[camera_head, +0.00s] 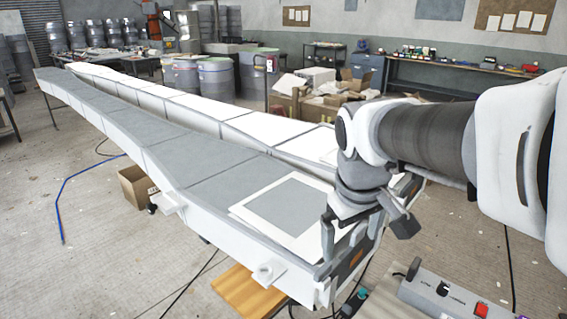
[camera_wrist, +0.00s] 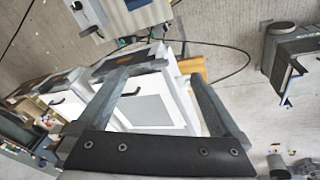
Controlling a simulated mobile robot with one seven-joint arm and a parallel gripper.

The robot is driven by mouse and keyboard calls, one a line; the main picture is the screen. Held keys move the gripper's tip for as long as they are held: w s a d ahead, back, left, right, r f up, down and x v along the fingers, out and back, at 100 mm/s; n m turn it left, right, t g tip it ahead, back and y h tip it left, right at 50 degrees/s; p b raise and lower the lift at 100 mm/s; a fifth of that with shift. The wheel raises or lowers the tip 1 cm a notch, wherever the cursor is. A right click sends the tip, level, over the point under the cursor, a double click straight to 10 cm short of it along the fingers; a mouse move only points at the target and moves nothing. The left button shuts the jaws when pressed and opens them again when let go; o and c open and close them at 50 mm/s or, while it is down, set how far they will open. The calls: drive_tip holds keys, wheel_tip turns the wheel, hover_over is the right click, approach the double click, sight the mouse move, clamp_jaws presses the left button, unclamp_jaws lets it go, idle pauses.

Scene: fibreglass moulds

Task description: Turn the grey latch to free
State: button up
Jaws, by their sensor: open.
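My gripper (camera_head: 365,232) is over the near end of the grey-topped white mould (camera_head: 190,160), fingers pointing down. In the wrist view my gripper (camera_wrist: 168,75) is open, its two fingers wide apart with nothing seen between the tips but the white end of the mould (camera_wrist: 160,104). A dark grey lever (camera_wrist: 132,93) shows on that white face beside the left finger and partly behind it; it may be the grey latch, and its exact setting cannot be told. The end panel with an orange label (camera_head: 350,262) is partly hidden by my gripper in the head view.
A control box (camera_head: 450,295) with a red button and black knob stands at the near right. A second white mould (camera_head: 215,108) lies alongside. Open floor is at the left.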

sight(323, 268)
drive_tip(key=w+f+n+g+y+p, duration=0.1)
drive_tip(key=w+f+n+g+p, duration=0.3)
drive_tip(key=w, duration=1)
drive_tip(key=shift+n+t, duration=0.4)
drive_tip(key=shift+t, duration=0.1)
drive_tip(key=f, duration=1.1)
drive_tip(key=a+f, duration=0.1)
drive_tip(key=f, duration=0.5)
drive_tip(key=shift+s+f, duration=0.25)
drive_tip(key=shift+f, duration=0.05)
clamp_jaws()
